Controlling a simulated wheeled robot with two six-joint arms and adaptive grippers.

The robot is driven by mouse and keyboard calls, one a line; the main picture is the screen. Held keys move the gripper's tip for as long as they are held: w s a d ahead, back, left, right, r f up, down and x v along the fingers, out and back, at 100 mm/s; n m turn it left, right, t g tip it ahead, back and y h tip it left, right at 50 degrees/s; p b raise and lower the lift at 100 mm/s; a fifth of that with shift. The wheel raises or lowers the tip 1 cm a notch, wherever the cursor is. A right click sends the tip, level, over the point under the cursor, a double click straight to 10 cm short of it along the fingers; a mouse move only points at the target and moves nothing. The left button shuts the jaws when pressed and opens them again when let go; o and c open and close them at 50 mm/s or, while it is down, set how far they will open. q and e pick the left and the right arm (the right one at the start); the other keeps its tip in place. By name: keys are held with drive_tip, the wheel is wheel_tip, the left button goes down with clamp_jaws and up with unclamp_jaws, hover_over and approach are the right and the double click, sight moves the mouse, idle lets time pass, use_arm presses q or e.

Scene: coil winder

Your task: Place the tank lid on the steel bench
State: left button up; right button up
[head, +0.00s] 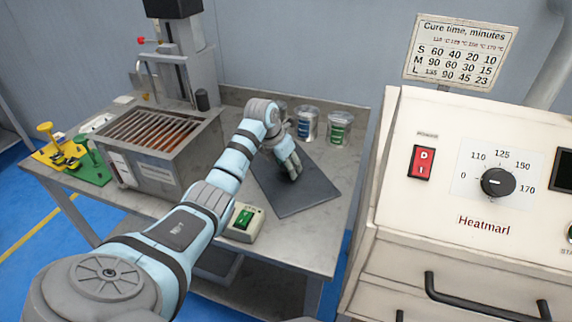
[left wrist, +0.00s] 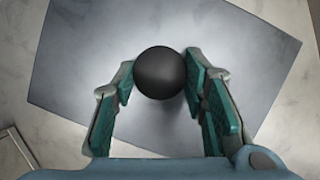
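The tank lid (head: 302,198) is a dark grey flat square plate with a round black knob. It appears to lie flat on the steel bench (head: 325,248), towards its right side. My left gripper (head: 293,172) reaches down over the middle of the lid. In the left wrist view the knob (left wrist: 160,73) sits between the two green finger pads of the left gripper (left wrist: 160,82), which close in on it from both sides. The plate (left wrist: 90,60) shows beneath. The head view hides the knob behind the fingers. My right gripper is not in view.
The open tank (head: 180,158) with copper-coloured coils stands on the bench left of my arm. Several cans (head: 339,127) stand behind the lid. A green-switch box (head: 243,222) is at the front edge. The cream oven (head: 470,190) stands to the right.

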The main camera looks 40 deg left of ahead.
use_arm(q)
drive_tip(key=o, duration=0.4)
drive_tip(key=shift+o, duration=0.2)
drive_tip(key=shift+s+r, duration=0.1)
drive_tip(key=shift+r, duration=0.3)
drive_tip(key=p+v, duration=0.3)
drive_tip(key=v, duration=0.8)
drive_tip(key=shift+r, duration=0.2)
